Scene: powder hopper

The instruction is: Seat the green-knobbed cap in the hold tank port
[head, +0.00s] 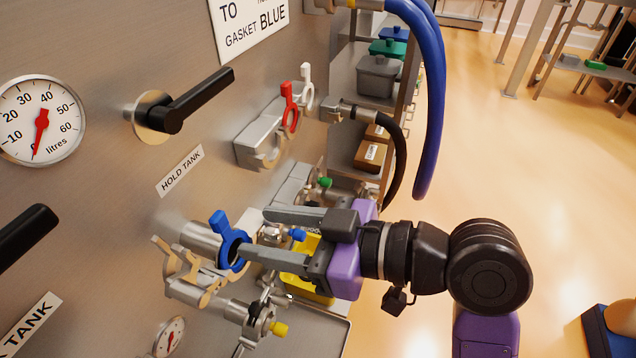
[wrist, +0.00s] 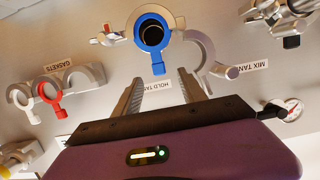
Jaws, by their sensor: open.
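The hold tank port (head: 203,238) is a metal stub on the steel panel with a blue gasket (head: 219,219) at its mouth. In the wrist view the port (wrist: 153,23) is an open dark bore ringed by the blue gasket (wrist: 152,66). A clamp (wrist: 212,68) hangs open beside it. My gripper (head: 256,232) is open in front of the port, with no object visible between its fingers (wrist: 161,78). The green-knobbed cap (head: 325,182) is behind my gripper, near the panel's lower right edge. Only its knob shows clearly; it is not visible in the wrist view.
A blue knob (head: 297,235) and a yellow knob (head: 279,328) show on other fittings nearby. A gasket rack (head: 255,150) holds red and white gaskets. A yellow bin (head: 322,252) is below my gripper. A blue hose (head: 432,90) hangs at upper right. Open floor lies to the right.

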